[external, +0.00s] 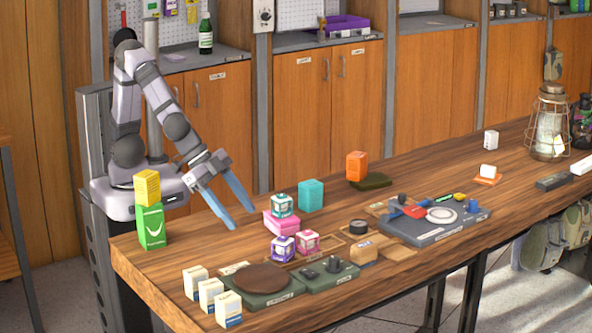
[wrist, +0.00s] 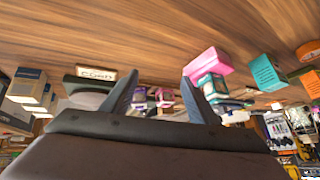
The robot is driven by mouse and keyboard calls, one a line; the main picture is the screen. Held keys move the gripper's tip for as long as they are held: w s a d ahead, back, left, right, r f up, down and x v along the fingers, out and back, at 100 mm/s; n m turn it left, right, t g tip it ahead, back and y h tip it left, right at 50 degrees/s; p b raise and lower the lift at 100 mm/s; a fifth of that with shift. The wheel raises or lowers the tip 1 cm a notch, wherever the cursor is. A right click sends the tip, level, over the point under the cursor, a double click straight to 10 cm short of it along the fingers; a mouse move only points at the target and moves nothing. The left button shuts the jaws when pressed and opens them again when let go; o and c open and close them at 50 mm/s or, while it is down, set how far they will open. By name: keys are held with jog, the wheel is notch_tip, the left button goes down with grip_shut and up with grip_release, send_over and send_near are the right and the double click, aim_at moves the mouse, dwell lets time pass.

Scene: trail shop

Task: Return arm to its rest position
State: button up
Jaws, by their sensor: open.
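My gripper (external: 238,207) is open and empty, with its two blue fingers apart above the left part of the wooden table (external: 340,208). In the external view my arm reaches down from its base, with the fingers left of the pink box (external: 281,223). In the wrist view the fingers of my gripper (wrist: 155,95) stand apart with nothing held between them. Small boxes show beyond them. The pink box also shows in the wrist view (wrist: 207,65), close to the right finger.
A green box (external: 151,228) with a yellow box (external: 147,187) on top stands near my base. White cartons (external: 211,293) line the front left edge. A teal box (external: 311,195), an orange container (external: 357,166) and a grey tool tray (external: 428,229) stand to the right. A lantern (external: 549,130) stands far right.

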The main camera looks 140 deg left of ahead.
jog(key=s+d+r+m+g+h+p, duration=0.1)
jog(key=s+d+g+p, duration=0.1)
jog(key=s, duration=0.5)
jog(key=s+d+r+m+g+h+p, duration=0.1)
jog(key=s+d+r+g+p, duration=0.1)
jog(key=s+d+p, duration=0.2)
jog(key=s+d+r+m+g+h+p, duration=0.1)
jog(key=s+d+g+h+p, duration=0.1)
jog(key=s+p, duration=0.6)
jog(key=shift+s+d+r, duration=0.3)
jog(key=shift+s+d, duration=0.3)
jog(key=shift+s, duration=1.6)
